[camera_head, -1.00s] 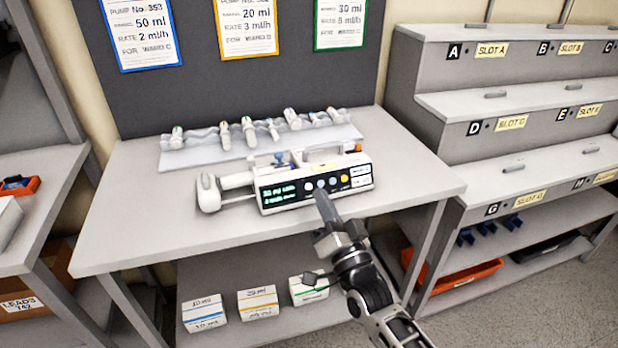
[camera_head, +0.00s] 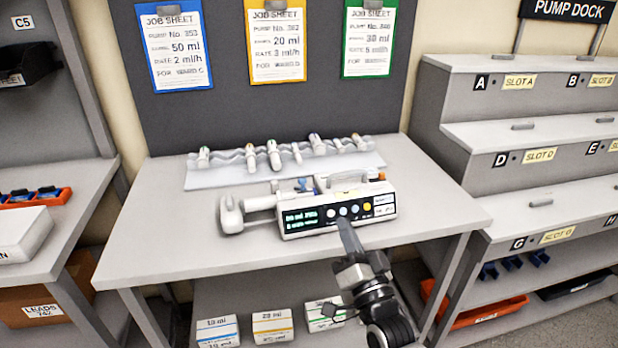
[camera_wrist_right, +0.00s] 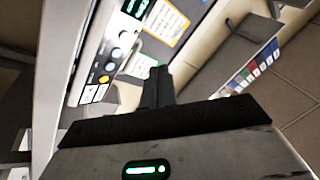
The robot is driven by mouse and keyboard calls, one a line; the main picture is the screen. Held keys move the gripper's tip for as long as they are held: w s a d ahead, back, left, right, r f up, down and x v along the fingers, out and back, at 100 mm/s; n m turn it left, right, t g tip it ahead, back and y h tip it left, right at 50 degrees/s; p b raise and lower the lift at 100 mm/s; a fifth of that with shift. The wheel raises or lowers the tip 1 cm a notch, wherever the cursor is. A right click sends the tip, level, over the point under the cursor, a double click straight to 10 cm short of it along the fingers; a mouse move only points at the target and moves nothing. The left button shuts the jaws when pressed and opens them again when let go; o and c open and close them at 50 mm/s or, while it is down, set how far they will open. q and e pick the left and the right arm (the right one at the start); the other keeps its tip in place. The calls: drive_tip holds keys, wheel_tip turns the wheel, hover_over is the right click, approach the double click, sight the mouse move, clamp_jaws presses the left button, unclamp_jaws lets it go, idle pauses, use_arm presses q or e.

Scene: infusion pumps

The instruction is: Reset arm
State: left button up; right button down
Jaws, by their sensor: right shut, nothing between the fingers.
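My right gripper (camera_head: 347,232) is shut and empty. Its fingertips are in front of the button panel of a white infusion pump (camera_head: 290,219) on the grey table; I cannot tell whether they touch it. The pump has a lit green display, several round buttons and a syringe plunger end on its left. In the right wrist view the closed fingers (camera_wrist_right: 158,85) point toward the scene, with the pump's panel (camera_wrist_right: 115,55) to their left. My left gripper is not in view.
A clear rack (camera_head: 230,176) of syringes lies behind the pump on the table (camera_head: 160,240). Job sheets (camera_head: 275,45) hang on the dark board. Boxes (camera_head: 272,326) stand on the shelf below. The stepped pump dock (camera_head: 480,110) is at the right. The table's left part is bare.

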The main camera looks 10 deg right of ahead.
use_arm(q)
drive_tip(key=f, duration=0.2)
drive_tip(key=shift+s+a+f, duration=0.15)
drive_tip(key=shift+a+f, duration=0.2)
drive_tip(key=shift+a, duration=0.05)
use_arm(e)
drive_tip(key=s+f+n+g, duration=0.9)
drive_tip(key=s+f+g, duration=0.2)
drive_tip(key=s+f, duration=0.8)
drive_tip(key=s, duration=0.3)
drive_tip(key=shift+s+a+f+g, duration=0.25)
drive_tip(key=shift+a+f+g, duration=0.05)
drive_tip(key=shift+a+g, duration=0.1)
